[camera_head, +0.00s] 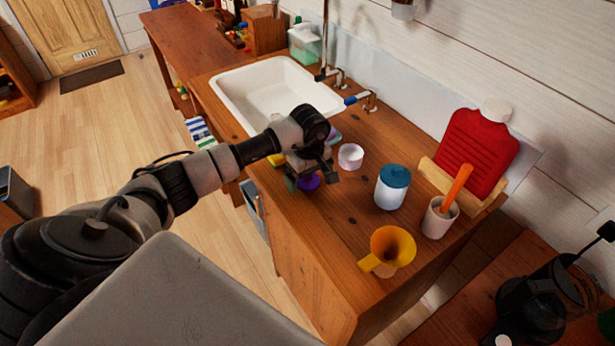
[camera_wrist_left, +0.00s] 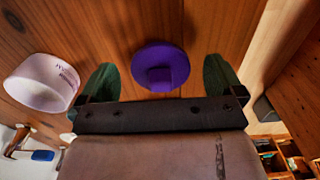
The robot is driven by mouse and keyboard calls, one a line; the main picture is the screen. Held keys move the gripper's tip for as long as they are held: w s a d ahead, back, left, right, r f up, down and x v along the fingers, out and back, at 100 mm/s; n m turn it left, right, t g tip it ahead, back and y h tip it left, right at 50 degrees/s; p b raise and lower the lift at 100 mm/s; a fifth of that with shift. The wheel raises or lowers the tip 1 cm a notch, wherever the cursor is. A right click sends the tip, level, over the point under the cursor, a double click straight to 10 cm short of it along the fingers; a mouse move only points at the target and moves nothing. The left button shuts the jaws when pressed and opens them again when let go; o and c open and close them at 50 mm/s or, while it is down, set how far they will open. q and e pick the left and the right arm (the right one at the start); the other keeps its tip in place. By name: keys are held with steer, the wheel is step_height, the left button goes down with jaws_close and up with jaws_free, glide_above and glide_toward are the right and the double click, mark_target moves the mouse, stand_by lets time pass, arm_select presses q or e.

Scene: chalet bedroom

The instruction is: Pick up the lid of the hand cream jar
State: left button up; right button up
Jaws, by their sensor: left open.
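A purple round lid with a squarish knob (camera_wrist_left: 160,66) lies on the wooden counter, between and a little beyond the two fingers of my left gripper (camera_wrist_left: 160,82). In the head view the lid (camera_head: 309,183) is partly hidden beneath my left gripper (camera_head: 309,174). The gripper is open and empty, pointing down over it. Whether a finger touches the lid I cannot tell. A white open jar with dark lettering (camera_wrist_left: 41,83) stands beside the left finger; it also shows in the head view (camera_head: 350,157). My right gripper is not in view.
A blue-lidded white canister (camera_head: 392,188), a yellow funnel (camera_head: 391,248) and a cup with an orange-handled utensil (camera_head: 439,217) stand to the right. The sink (camera_head: 272,97) lies behind. The counter's front middle is bare.

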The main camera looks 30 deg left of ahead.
arm_select(q)
steer(key=shift+f, duration=0.5)
steer(key=c, duration=0.9)
steer(key=shift+r, duration=0.1)
steer(key=shift+c, duration=0.2)
